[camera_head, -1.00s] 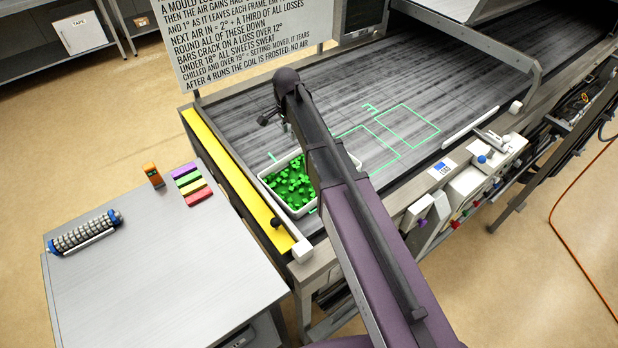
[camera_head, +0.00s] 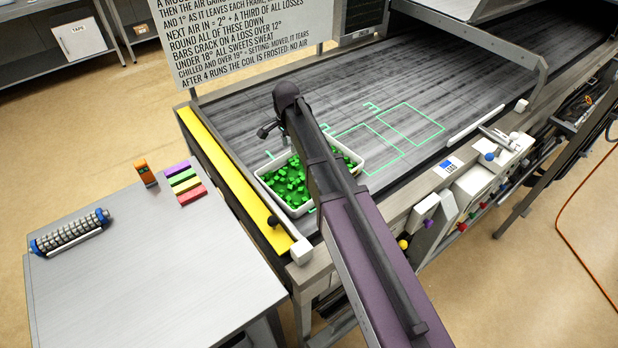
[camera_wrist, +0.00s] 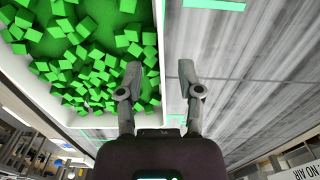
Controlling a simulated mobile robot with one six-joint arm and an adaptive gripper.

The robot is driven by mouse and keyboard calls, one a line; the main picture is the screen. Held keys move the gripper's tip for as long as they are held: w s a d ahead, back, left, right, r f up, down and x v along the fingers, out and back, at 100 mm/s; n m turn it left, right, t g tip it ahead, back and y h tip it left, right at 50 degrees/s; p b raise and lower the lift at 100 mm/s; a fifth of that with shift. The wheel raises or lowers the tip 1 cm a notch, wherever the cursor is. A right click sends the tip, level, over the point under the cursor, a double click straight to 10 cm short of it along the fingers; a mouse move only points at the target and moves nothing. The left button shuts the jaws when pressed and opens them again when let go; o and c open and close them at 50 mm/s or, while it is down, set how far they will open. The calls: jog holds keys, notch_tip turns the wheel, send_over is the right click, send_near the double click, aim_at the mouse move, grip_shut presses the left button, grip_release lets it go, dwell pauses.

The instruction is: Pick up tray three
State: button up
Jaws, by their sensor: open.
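A white tray (camera_head: 260,186) filled with green cubes (camera_head: 288,190) stands on the dark belt (camera_head: 430,75), beside the yellow rail. I see no number on it. My arm crosses over it and hides its middle; its right end shows past the arm. In the wrist view the tray's white wall (camera_wrist: 160,35) runs between the fingers of my gripper (camera_wrist: 160,76). The gripper is open, with the left finger over the cube side and the right finger over the belt side. I cannot tell how far above the rim the fingertips are. In the head view the fingers are hidden.
Green outlines (camera_head: 411,124) are projected on the belt right of the tray. A yellow rail (camera_head: 225,172) edges the belt. A side table (camera_head: 140,260) holds coloured bars, an orange device (camera_head: 146,173) and a roller (camera_head: 70,232). A sign board (camera_head: 240,40) stands behind.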

aim_at(291, 160)
jog(key=shift+f, duration=0.2)
dwell(0.3)
jog(key=shift+w+d+f+b, duration=0.15)
jog(key=shift+f+b, duration=2.35)
jog(key=shift+b, duration=0.15)
grip_shut()
